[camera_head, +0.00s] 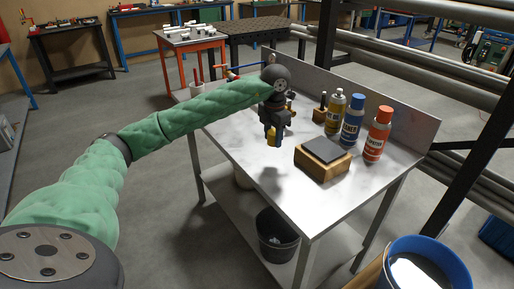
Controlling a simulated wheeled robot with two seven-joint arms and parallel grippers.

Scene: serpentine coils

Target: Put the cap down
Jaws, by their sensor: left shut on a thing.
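My left gripper (272,141) is above the white marble-like worktop (235,150), pointing down. It is shut on a small yellow thing (271,135), which looks like the cap; the fingers hide most of it. I cannot tell whether it touches the worktop. A yellow spray can (335,114) stands upright to the right, with a pale top and no coloured cap visible. Beside it stand a blue can (352,122) and an orange-red can (377,138), with tops in their own colours. My right gripper is not in view.
A wooden block with a dark grey top (323,157) sits right of the gripper. A small dark-topped bottle (320,108) stands behind it. A backboard (405,118) closes the far side. The worktop's front part is clear. A blue bucket (432,250) stands at lower right.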

